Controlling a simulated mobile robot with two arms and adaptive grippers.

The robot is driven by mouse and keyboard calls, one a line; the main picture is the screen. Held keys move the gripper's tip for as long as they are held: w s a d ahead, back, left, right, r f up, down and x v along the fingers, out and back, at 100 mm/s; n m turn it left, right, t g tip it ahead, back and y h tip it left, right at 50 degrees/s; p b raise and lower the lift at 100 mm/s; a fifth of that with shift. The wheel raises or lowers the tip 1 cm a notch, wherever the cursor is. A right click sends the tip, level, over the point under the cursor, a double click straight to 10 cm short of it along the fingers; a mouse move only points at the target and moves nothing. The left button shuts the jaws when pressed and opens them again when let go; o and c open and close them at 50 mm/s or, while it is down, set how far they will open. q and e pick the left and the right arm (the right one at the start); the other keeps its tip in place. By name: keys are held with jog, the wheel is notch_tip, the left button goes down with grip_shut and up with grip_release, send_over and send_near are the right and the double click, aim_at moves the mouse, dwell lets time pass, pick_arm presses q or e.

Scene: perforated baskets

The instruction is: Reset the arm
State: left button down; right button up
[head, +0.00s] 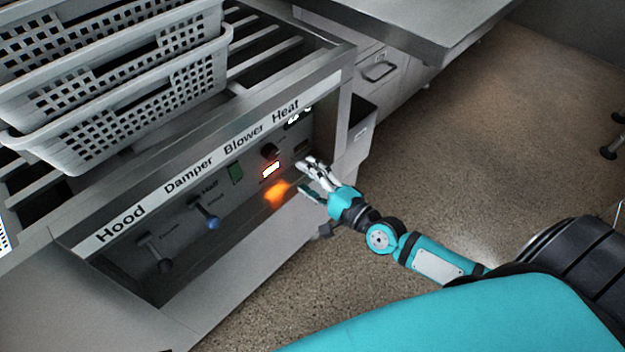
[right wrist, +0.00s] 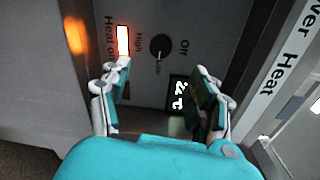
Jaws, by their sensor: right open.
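My right gripper (head: 308,178) is at the front of a machine's control panel, near the Heat section, with my teal arm coming in from the right. In the right wrist view the right gripper (right wrist: 160,88) has its two fingers apart with nothing between them. Beyond the fingers are a dark round knob (right wrist: 158,54), a lit red-white switch (right wrist: 123,40) and a small digital display (right wrist: 179,97). The lit switch also shows in the head view (head: 271,170), just left of the gripper. Whether a fingertip touches the panel I cannot tell. My left gripper is out of view.
Grey perforated baskets (head: 130,105) are stacked on the slatted top. A green switch (head: 236,173), a blue-tipped lever (head: 209,220) and a dark lever (head: 160,262) are on the panel. A metal table (head: 420,25) stands behind. The floor (head: 500,140) at the right is mostly clear.

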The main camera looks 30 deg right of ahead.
jog(key=shift+s+d, duration=0.25)
jog(key=shift+s, duration=0.35)
